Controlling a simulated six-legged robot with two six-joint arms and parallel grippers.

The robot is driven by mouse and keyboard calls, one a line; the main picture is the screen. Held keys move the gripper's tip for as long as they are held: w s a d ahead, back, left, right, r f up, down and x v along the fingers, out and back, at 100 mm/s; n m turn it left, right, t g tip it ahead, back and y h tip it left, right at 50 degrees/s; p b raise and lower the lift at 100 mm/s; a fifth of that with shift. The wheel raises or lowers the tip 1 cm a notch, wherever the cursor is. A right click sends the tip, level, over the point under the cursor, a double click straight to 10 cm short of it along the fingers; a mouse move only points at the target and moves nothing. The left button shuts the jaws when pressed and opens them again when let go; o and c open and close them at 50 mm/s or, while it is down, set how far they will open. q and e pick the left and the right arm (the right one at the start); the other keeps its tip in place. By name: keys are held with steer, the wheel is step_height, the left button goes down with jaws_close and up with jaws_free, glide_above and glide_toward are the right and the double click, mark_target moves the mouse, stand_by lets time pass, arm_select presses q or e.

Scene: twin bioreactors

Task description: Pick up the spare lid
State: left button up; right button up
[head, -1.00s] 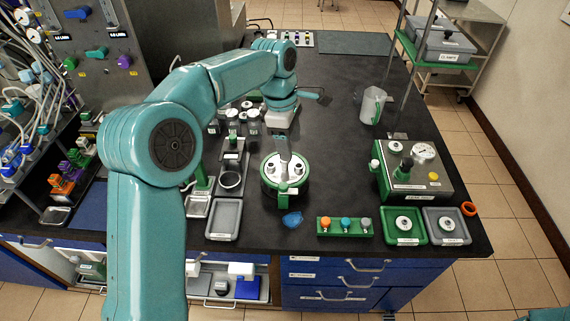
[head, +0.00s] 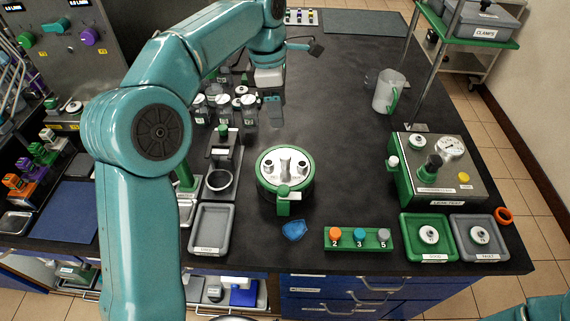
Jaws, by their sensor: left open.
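A round silver lid (head: 272,181) with two dark-topped ports and a raised central grip sits in a green ring on the black bench. I cannot read a label that confirms it as the spare lid. A green block (head: 284,206) sticks out at the ring's front. My left gripper (head: 274,115) is open and empty. In the picture it lies above the lid, apart from it, near several small jars. A piece of my right arm shows at the bottom right corner; its gripper is outside the view.
Small jars (head: 223,107) and a black stand with a ring (head: 219,180) are left of the lid. A blue piece (head: 293,229) and a green rack (head: 358,239) lie in front. A test box (head: 440,175), two trays and a jug (head: 387,92) are right. The bench's middle right is clear.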

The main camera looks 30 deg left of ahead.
arm_select(q)
step_height(320, 180, down, 3)
steer(key=s+d, duration=0.1)
steer(key=b, duration=0.1)
glide_above(285, 155)
step_height(285, 155, down, 7)
steer(key=shift+s+a+r, duration=0.1)
steer(key=shift+a, duration=0.05)
steer(key=shift+s+d+f, duration=0.2)
steer(key=shift+s+f, duration=0.05)
steer(key=shift+f, duration=0.05)
steer(key=f, duration=0.4)
steer(key=shift+w+a+f, duration=0.1)
steer(key=shift+w+f, duration=0.05)
steer(key=shift+w, duration=0.2)
steer(key=shift+s+f, duration=0.15)
steer(key=shift+f, duration=0.2)
jaws_close()
